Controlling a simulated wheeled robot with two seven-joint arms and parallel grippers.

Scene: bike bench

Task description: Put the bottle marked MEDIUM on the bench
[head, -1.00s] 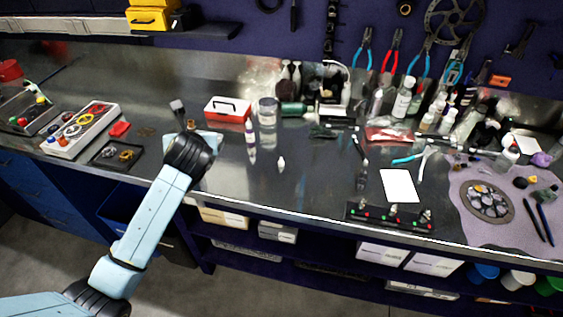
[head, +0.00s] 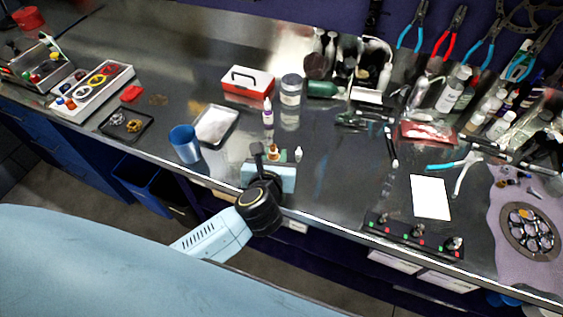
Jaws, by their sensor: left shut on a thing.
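My left gripper (head: 266,156) is over the front edge of the bench (head: 335,195), with its dark finger pointing towards the back. It is shut on a small brown bottle (head: 273,152), which shows just beyond its pale blue body. I cannot read a label on it, and its lower part is hidden, so I cannot tell if it touches the bench. A small white bottle (head: 298,155) stands just to its right. A white bottle with a purple label (head: 268,113) stands behind. No word MEDIUM is legible. My right gripper is not in view.
A blue cup (head: 185,144) and a shallow tray (head: 216,126) are left of the gripper. A red and white box (head: 248,82) and a clear jar (head: 291,90) stand behind. Bare bench lies to the right, up to a white card (head: 430,197) and a black strip (head: 415,236).

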